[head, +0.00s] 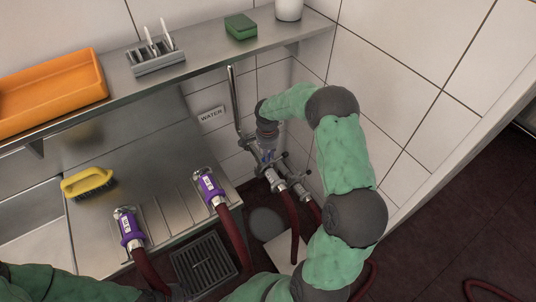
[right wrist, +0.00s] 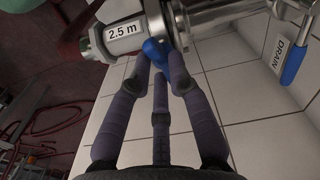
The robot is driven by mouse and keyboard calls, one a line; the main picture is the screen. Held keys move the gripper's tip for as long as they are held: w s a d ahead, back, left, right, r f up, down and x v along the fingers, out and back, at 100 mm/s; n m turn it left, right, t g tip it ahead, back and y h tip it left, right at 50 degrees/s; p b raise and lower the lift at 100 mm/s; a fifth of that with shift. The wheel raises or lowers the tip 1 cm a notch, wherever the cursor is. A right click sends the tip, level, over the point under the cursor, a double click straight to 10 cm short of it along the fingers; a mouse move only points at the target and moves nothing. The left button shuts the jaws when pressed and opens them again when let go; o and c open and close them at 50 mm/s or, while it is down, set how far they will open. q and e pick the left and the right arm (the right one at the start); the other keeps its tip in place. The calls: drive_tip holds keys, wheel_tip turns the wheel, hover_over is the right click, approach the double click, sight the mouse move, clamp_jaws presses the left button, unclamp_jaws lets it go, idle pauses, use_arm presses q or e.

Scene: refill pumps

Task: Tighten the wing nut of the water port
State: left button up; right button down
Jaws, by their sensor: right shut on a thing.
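The blue wing nut (right wrist: 154,50) sits on the clamp of a steel pipe joint in the right wrist view, beside a hose fitting marked "2.5 m" (right wrist: 124,32). My right gripper (right wrist: 159,62) has its dark fingers closed around the wing nut, covering part of it. In the head view my right gripper (head: 266,152) reaches down to the steel port pipework (head: 272,175) below the WATER label (head: 211,114); its fingers hide the wing nut there. My left gripper (head: 178,292) is at the bottom edge, partly cut off, its fingers unclear.
A DRAIN label (right wrist: 281,53) and a blue lever (right wrist: 294,64) are close on the right in the wrist view. Two purple-collared hoses (head: 130,228) (head: 210,187) lie on the steel drainboard (head: 170,215). A yellow brush (head: 88,184) lies left. A shelf (head: 205,48) runs above.

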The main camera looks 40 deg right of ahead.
drive_tip(key=shift+m, duration=0.3)
drive_tip(key=c, duration=1.1)
unclamp_jaws()
drive_tip(key=shift+c, duration=0.2)
wheel_tip(320, 180, up, 12)
